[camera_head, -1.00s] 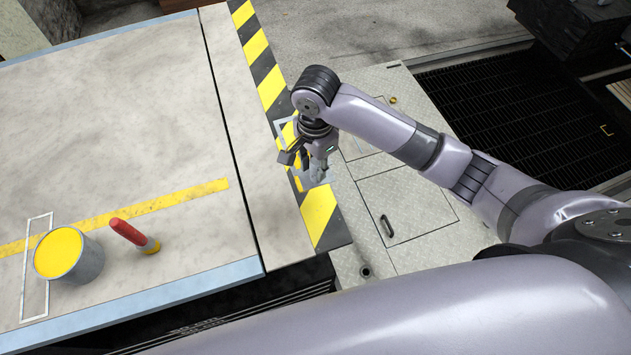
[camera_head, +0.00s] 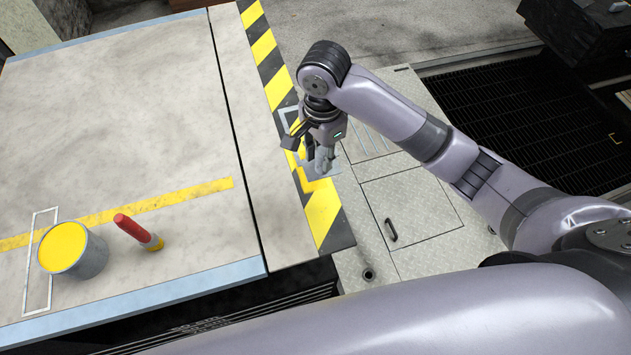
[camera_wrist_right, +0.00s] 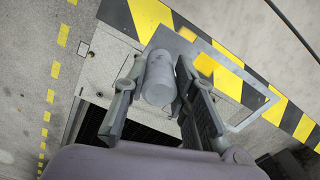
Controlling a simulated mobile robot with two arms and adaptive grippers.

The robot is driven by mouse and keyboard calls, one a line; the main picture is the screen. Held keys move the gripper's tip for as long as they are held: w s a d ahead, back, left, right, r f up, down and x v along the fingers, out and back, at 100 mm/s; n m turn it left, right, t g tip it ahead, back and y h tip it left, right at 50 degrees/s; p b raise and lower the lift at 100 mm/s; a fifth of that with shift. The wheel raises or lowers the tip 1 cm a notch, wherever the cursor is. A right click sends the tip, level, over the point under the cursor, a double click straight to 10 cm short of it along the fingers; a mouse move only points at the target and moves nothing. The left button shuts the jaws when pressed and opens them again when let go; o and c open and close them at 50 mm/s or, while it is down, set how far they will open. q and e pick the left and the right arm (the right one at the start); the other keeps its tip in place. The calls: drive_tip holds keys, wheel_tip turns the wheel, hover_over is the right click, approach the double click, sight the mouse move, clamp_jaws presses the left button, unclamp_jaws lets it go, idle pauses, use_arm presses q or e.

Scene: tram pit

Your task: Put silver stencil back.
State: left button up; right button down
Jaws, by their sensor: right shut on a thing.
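My right gripper (camera_head: 310,158) is over the striped edge of the worktop. It is shut on the silver stencil (camera_head: 328,169), a thin grey metal frame with a cylindrical grip. In the right wrist view, that grey cylinder sits between the two fingers (camera_wrist_right: 160,78). The open rectangular frame of the stencil (camera_wrist_right: 234,68) reaches out to the right, with yellow and black stripes showing through it. Whether the stencil touches the surface, I cannot tell. Part of the stencil is hidden behind the fingers in the head view. My left gripper is not in view.
A bucket of yellow paint (camera_head: 85,262) stands at the worktop's left front, over a pale rectangular outline (camera_head: 40,298). A red-handled brush with a yellow tip (camera_head: 134,228) is beside it. The middle worktop (camera_head: 130,130) is clear. A floor hatch (camera_head: 410,215) and dark grating (camera_head: 500,115) lie right.

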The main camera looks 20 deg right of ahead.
drive_tip(key=p, duration=0.2)
approach(320, 204)
wheel_tip(320, 204, down, 3)
drive_tip(key=shift+r+p, duration=0.2)
drive_tip(key=shift+p, duration=0.6)
drive_tip(key=shift+f, duration=0.55)
drive_tip(key=c, duration=1.3)
unclamp_jaws()
